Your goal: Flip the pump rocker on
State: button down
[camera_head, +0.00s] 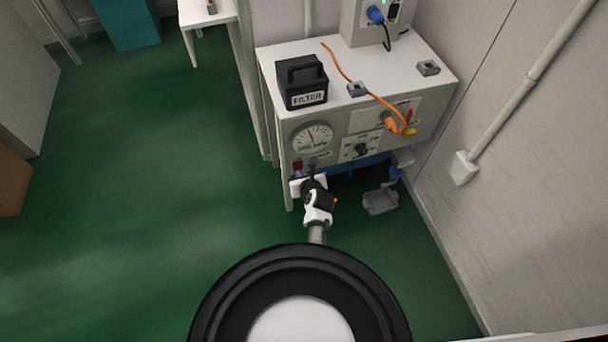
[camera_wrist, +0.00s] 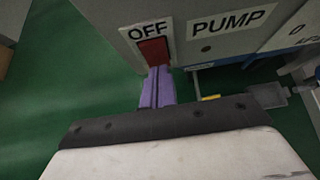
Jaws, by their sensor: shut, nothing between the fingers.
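The pump rocker (camera_wrist: 153,50) is a red switch on the grey panel in the wrist view. The word OFF stands above it and a PUMP label (camera_wrist: 228,22) is to its right. It also shows small and red at the panel's lower left in the head view (camera_head: 297,164). My gripper (camera_wrist: 159,70) is shut and empty. Its purple fingertips are at the rocker's lower edge and overlap it in the picture; I cannot tell whether they touch. In the head view my gripper (camera_head: 302,174) is just below the rocker, at the panel's front.
A pressure gauge (camera_head: 312,138) and a black knob (camera_head: 361,150) are on the panel. An orange cable (camera_head: 350,78) crosses the top to a plug on the front. A black FILTER box (camera_head: 302,82) stands on top. A grey tray (camera_head: 381,201) lies below. Green floor on the left is clear.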

jog(key=shift+w, duration=0.1)
dwell(0.3)
jog(key=shift+w+a+b, duration=0.1)
jog(key=shift+w+b, duration=0.05)
jog(key=shift+b, duration=0.2)
jog(key=shift+r, duration=0.15)
jog(key=shift+w+r+p, duration=0.1)
jog(key=shift+r+p, duration=0.65)
jog(key=shift+p, duration=0.4)
